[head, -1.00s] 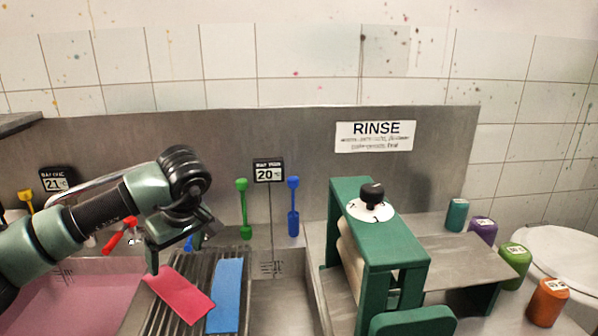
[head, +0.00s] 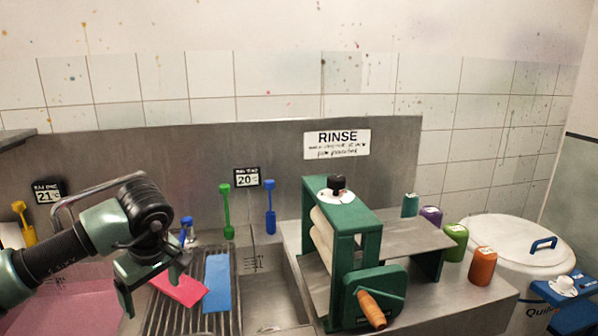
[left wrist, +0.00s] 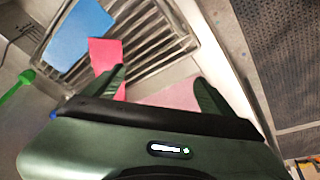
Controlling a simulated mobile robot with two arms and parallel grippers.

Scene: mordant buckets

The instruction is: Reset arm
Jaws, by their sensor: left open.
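My left gripper (head: 152,282) is open and empty, above the left side of the ribbed metal rack (head: 222,322). In the left wrist view its two fingers (left wrist: 162,90) are spread apart. A pink-red cloth (head: 180,288) lies on the rack just right of the gripper, and it also shows in the left wrist view (left wrist: 103,56), partly behind one finger. A blue cloth (head: 217,284) lies beside it, also visible in the left wrist view (left wrist: 80,32). My right gripper is not in view.
A green roller press (head: 342,240) with a wooden crank handle (head: 371,308) stands right of the sink. Several colored canisters (head: 482,266) line the steel counter. Green (head: 227,212) and blue (head: 270,208) tools hang at the back wall. A white lidded bucket (head: 520,245) stands at far right.

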